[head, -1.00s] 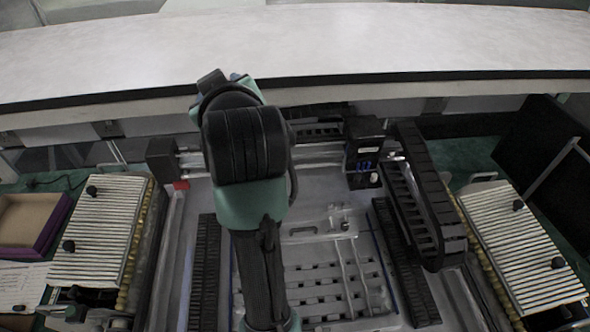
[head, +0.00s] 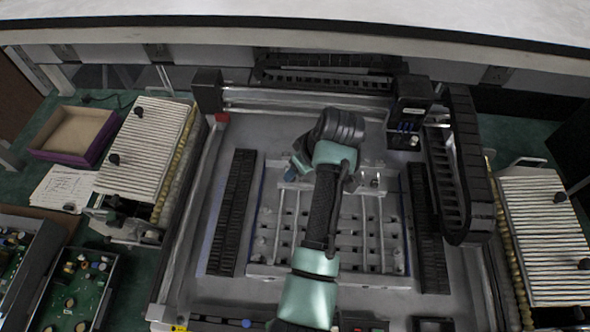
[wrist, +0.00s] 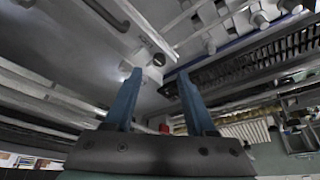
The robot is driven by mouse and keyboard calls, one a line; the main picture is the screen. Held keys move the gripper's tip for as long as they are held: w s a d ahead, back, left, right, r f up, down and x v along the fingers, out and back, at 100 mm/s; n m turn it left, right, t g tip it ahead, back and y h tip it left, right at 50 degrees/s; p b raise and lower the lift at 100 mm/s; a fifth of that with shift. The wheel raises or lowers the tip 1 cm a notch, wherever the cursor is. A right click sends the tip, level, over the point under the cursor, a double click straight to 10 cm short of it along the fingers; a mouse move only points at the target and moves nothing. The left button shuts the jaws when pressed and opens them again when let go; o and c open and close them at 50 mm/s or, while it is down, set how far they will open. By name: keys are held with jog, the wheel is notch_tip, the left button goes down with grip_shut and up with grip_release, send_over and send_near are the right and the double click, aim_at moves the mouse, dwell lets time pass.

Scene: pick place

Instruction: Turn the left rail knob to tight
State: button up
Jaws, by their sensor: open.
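In the wrist view, my gripper (wrist: 159,72) is open, with its two blue fingers apart and nothing between them. A small dark round part (wrist: 159,60) on a pale metal surface shows beyond the gap between the fingertips, apart from them; I cannot tell whether it is the left rail knob. The left rail (head: 232,212) is a black strip on the bed. No knob's tightness can be read.
A slotted metal plate (head: 276,258) lies between the left rail and the right black strip (head: 428,228). A black cable chain (head: 466,190) and carriage (head: 411,100) stand at right. Ribbed units (head: 146,140) flank the bed. A purple-edged box (head: 76,134) sits at left.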

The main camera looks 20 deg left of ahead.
jog(key=shift+x, duration=2.5)
grip_shut()
